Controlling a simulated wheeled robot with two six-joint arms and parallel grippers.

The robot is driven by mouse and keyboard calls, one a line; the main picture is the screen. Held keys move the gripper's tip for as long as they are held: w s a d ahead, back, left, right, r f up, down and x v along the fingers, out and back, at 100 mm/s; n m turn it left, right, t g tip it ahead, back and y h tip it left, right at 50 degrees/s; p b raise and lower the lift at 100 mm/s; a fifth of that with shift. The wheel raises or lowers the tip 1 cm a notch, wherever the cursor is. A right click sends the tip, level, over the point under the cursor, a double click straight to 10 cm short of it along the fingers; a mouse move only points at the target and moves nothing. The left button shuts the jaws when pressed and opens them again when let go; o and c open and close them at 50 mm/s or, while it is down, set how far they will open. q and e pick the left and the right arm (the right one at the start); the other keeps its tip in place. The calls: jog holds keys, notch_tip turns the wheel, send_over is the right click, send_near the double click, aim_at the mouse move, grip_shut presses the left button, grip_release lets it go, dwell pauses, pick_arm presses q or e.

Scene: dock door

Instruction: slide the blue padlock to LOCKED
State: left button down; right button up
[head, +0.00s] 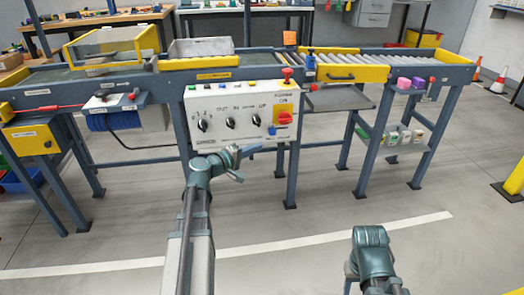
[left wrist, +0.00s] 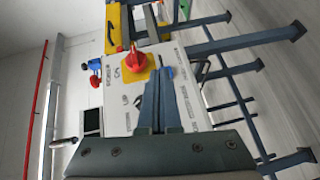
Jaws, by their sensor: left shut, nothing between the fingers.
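My left gripper (head: 256,148) is shut and empty, below and left of the padlock in the head view. In the left wrist view its fingers (left wrist: 160,72) point at the panel near the switch. My right gripper is out of view.
A red mushroom button (head: 287,73) stands above the panel. A blue-bodied device (head: 310,62) sits on the frame to its right. Black selector knobs (head: 230,122) line the panel's middle. Conveyor legs (head: 291,175) stand beneath. The floor (head: 310,225) in front is clear.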

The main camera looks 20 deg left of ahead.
pick_arm(q)
jog(key=a+f+n+t+y+b, duration=0.2)
jog(key=a+n+b, duration=0.1)
jog(key=a, duration=0.5)
jog(key=shift+s, duration=0.4)
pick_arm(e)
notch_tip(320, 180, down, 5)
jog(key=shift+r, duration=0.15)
pick_arm(q)
send_near(272, 131)
jog(key=w+a, duration=0.4)
jog(key=shift+w+f, duration=0.2)
jog(key=shift+w, duration=0.2)
jog(key=shift+w+d, duration=0.2)
jog(key=shift+d, duration=0.35)
jog(key=shift+w+d, duration=0.25)
jog(key=shift+d, duration=0.3)
jog(key=shift+w+d, duration=0.4)
jog(key=shift+d, duration=0.15)
